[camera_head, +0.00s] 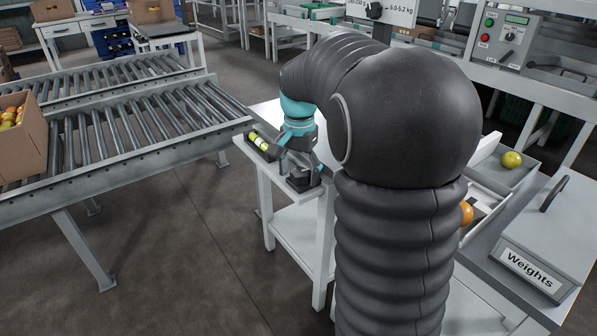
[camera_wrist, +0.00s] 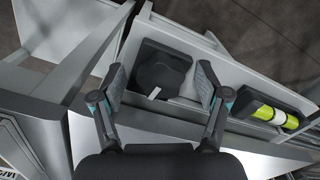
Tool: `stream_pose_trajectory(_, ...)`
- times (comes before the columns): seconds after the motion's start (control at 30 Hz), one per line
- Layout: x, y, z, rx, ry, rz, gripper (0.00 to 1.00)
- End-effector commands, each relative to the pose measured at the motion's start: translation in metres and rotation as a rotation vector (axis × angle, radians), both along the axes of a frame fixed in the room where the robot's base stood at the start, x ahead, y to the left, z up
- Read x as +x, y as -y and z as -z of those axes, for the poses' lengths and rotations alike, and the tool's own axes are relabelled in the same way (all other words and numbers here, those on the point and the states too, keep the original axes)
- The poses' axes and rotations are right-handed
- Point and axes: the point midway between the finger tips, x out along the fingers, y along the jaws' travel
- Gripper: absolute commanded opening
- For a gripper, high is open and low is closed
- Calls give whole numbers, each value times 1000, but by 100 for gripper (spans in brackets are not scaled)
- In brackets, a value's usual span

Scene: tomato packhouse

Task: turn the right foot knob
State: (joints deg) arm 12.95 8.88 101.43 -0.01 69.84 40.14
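A dark round knob (camera_wrist: 162,72) with a small white mark sits on a dark squarish base on a pale surface in the wrist view. I take it for the foot knob; whether it is the right one I cannot tell. My gripper (camera_wrist: 160,80) is open, its two fingers apart to the left and right of the knob in the picture. I see no contact; the height gap is unclear. In the head view my gripper (camera_head: 302,172) is over the corner of a white table, and the knob is mostly hidden. A yellow-green level vial (camera_wrist: 275,114) lies to the right in the wrist view, also in the head view (camera_head: 259,141).
The white table (camera_head: 268,180) stands beside a roller conveyor (camera_head: 120,125) carrying a cardboard box (camera_head: 30,150) of tomatoes. To the right are a grey box labelled Weights (camera_head: 535,265), a yellow-green tomato (camera_head: 511,159) and an orange one (camera_head: 466,213). My arm hides the middle.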

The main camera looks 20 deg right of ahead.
Motion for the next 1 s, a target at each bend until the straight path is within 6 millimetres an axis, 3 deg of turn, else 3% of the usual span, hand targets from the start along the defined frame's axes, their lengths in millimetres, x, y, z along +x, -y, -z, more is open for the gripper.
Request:
stream_pose_trajectory(0.27, 1, 0, -8, 0, 3, 0, 75)
stream_pose_trajectory(0.73, 1, 0, -92, -1, 4, 0, 75)
stream_pose_trajectory(1.0, 0, 0, -118, 0, 0, 0, 75)
